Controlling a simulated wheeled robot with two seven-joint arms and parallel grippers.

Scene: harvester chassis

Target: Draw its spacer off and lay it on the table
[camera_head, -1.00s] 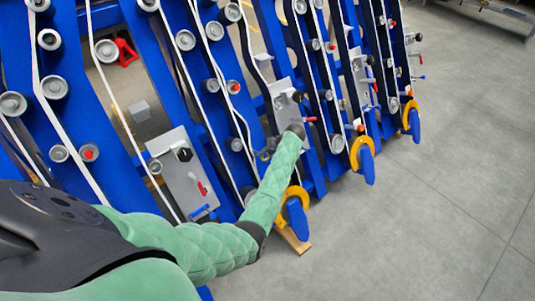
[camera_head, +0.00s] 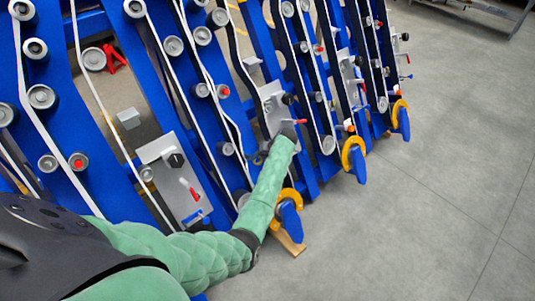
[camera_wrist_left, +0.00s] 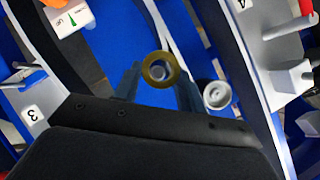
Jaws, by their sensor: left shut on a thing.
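A brass-coloured ring, the spacer (camera_wrist_left: 160,56), sits between my left fingers in the left wrist view. A pale round part shows through its hole; I cannot tell whether the ring still sits on a shaft. My left gripper (camera_wrist_left: 160,82) is shut on the ring, in front of a blue frame. In the head view my left gripper (camera_head: 262,153) is small and dark, among the blue frames beside a grey plate (camera_head: 274,103), and the ring cannot be made out there. My right gripper is not in view.
Blue frames (camera_head: 88,150) with rollers and white belts fill the left and middle. Yellow-and-blue castors (camera_head: 354,156) stand along their near ends. A grey roller (camera_wrist_left: 217,95) is close right of my fingers. Open floor (camera_head: 430,200) lies right; a grey bench (camera_head: 490,12) stands far right.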

